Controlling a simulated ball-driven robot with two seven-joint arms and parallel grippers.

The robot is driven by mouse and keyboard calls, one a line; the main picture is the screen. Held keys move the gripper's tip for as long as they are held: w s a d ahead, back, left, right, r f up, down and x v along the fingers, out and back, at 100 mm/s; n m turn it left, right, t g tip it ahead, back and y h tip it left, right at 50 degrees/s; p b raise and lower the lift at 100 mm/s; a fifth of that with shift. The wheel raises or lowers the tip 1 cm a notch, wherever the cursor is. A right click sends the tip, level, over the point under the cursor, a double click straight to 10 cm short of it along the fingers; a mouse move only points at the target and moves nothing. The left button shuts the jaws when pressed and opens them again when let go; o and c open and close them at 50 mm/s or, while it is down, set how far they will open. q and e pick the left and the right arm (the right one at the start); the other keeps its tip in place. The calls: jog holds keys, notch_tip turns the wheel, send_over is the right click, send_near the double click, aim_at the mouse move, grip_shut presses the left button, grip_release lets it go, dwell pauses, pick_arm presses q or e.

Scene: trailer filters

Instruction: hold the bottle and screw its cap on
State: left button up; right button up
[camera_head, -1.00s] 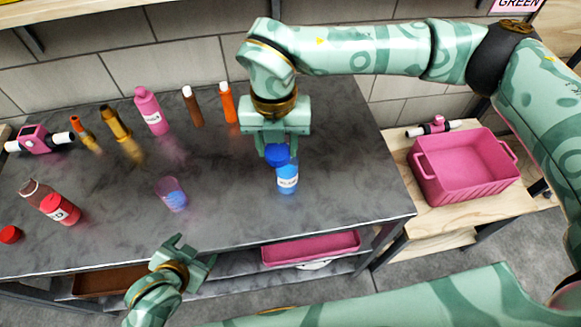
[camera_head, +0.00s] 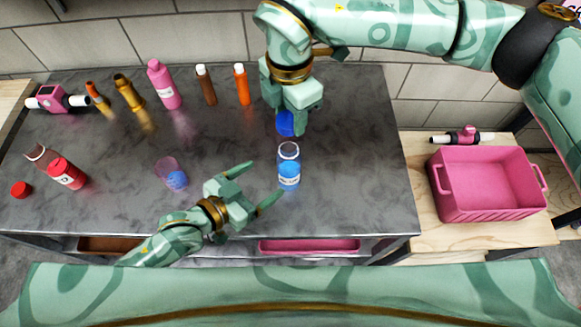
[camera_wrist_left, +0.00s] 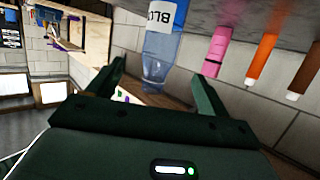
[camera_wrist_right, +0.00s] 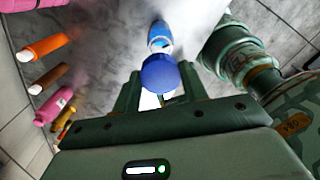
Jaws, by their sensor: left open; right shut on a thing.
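The clear bottle (camera_head: 289,165) with blue contents and a white label stands upright and uncapped on the grey table. It also shows between the open fingers in the left wrist view (camera_wrist_left: 163,60), and below the cap in the right wrist view (camera_wrist_right: 160,38). My right gripper (camera_head: 291,122) is shut on the blue cap (camera_head: 285,123), above and behind the bottle, apart from its mouth. The cap shows large in the right wrist view (camera_wrist_right: 160,74). My left gripper (camera_head: 262,183) is open and empty, just left of the bottle, its fingers pointing towards it.
A red bottle (camera_head: 66,173) and red cap (camera_head: 21,190) are far left. A pink bottle (camera_head: 163,84) and several others line the back. A pink crate (camera_head: 487,205) is right.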

pick_arm(q)
jog(key=x, duration=1.2)
jog(key=c, duration=1.5)
jog(key=shift+o, duration=0.2)
pick_arm(e)
send_over(290, 144)
jog(key=shift+f, duration=2.45)
jog(key=shift+f, duration=0.15)
jog(key=shift+f, duration=0.75)
jog(key=shift+f, duration=0.6)
